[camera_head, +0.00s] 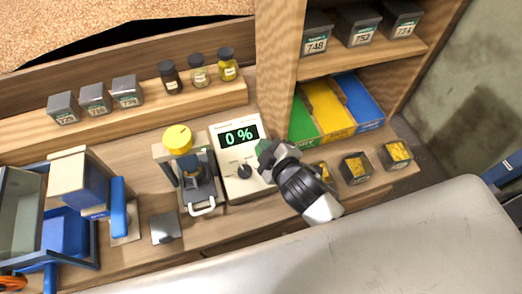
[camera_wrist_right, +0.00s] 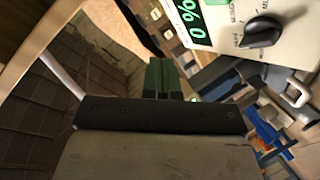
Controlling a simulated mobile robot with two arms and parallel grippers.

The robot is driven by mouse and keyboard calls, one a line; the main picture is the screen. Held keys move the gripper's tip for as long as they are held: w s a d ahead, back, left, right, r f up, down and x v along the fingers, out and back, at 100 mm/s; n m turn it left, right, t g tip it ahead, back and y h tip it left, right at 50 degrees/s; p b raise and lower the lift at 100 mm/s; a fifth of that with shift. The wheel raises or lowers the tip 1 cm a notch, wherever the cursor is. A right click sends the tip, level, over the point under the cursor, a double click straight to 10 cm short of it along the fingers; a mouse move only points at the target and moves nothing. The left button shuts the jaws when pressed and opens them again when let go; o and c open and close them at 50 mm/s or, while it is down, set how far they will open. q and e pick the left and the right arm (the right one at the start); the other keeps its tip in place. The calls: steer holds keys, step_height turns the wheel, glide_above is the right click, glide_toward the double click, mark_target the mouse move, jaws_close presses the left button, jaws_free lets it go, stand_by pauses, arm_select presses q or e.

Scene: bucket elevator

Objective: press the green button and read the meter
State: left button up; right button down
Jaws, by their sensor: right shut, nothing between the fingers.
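The meter (camera_head: 233,160) is a white box on the wooden bench. Its dark display (camera_head: 239,134) reads "0 %" in green, and a black knob (camera_head: 244,171) sits below it. My right gripper (camera_head: 266,150) is shut and empty, with its greenish fingertips over the meter's right edge. Whether it touches the meter I cannot tell. In the right wrist view the shut fingers (camera_wrist_right: 164,78) point away from the camera; the display (camera_wrist_right: 191,20) and knob (camera_wrist_right: 262,33) are at upper right. I cannot make out a green button; the gripper covers part of the meter's right side. My left gripper is out of view.
Left of the meter stands a device with a yellow cap (camera_head: 177,139) and metal handle. A blue-and-beige machine (camera_head: 80,185) is farther left. Small jars (camera_head: 198,74) and grey boxes line the back ledge. Colored bins (camera_head: 327,108) and sample boxes (camera_head: 355,168) are at right.

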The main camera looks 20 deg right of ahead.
steer(key=f+b, duration=0.1)
steer(key=w+f+b, duration=0.1)
steer(key=f+b, duration=0.1)
steer(key=w+f+b, duration=0.1)
steer(key=f, duration=0.1)
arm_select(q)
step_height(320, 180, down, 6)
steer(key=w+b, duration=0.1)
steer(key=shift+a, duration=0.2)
arm_select(e)
steer(key=shift+w+f, duration=0.6)
steer(key=shift+f, duration=0.15)
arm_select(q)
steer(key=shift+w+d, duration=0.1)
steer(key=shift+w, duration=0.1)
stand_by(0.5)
arm_select(e)
steer(key=shift+f, duration=0.15)
steer(key=shift+w+f, duration=0.2)
steer(key=shift+f, duration=0.05)
